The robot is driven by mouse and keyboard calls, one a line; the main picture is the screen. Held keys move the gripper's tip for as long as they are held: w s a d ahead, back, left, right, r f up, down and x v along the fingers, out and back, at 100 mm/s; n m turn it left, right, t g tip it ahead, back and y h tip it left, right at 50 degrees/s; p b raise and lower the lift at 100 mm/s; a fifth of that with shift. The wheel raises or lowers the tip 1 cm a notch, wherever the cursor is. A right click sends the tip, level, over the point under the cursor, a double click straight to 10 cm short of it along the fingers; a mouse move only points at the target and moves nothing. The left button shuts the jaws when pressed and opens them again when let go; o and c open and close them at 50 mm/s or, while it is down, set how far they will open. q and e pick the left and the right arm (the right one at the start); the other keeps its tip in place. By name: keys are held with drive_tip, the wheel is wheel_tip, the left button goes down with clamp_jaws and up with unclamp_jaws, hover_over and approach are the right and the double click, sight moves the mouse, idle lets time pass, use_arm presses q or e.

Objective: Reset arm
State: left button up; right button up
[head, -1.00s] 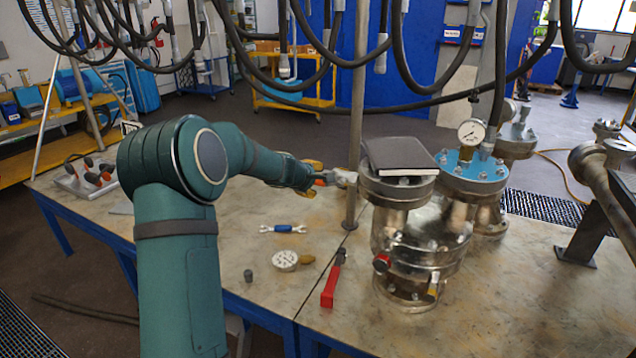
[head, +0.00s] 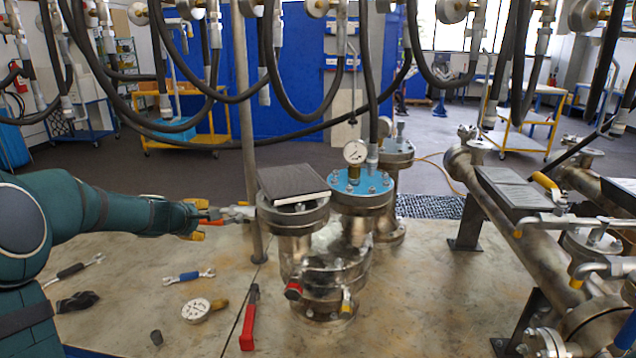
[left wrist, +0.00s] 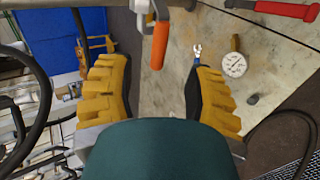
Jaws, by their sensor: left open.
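My left arm reaches in from the left in the head view. Its gripper (head: 203,221) is just left of the flanged vessel (head: 325,270). In the left wrist view its two yellow-padded fingers (left wrist: 157,68) stand wide apart. An orange handle (left wrist: 160,44) shows between and beyond them, and I see no finger closed on it. In the head view the handle and its grey metal end lie between the gripper and the vessel's top flange; whether they touch the flange is unclear. My right gripper is out of view.
A gauge (head: 196,310), a blue-handled wrench (head: 189,276), a red-handled tool (head: 249,318) and a black glove (head: 77,301) lie on the table. A pole (head: 246,130) stands close behind the gripper. Black hoses hang above.

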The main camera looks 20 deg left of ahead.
use_arm(q)
drive_tip(key=s+d+f+m+g+h, duration=0.2)
drive_tip(key=d+f+m+g, duration=0.15)
drive_tip(key=d+f, duration=0.8)
drive_tip(key=s+d+f+m+g+h, duration=0.1)
drive_tip(key=s+d+f+m+g, duration=0.3)
drive_tip(key=d+f, duration=0.75)
drive_tip(key=s+d+f+m+g+h, duration=0.1)
drive_tip(key=s+d+f+m, duration=0.4)
drive_tip(key=s+d, duration=0.3)
drive_tip(key=s+d+f+m+h, duration=0.2)
drive_tip(key=s+d+f+m, duration=0.4)
drive_tip(key=s+d, duration=0.3)
drive_tip(key=shift+d+f+g+h, duration=0.35)
drive_tip(key=shift+d+f, duration=0.3)
drive_tip(key=shift+d, duration=0.35)
drive_tip(key=shift+o, duration=0.2)
drive_tip(key=shift+m, duration=0.25)
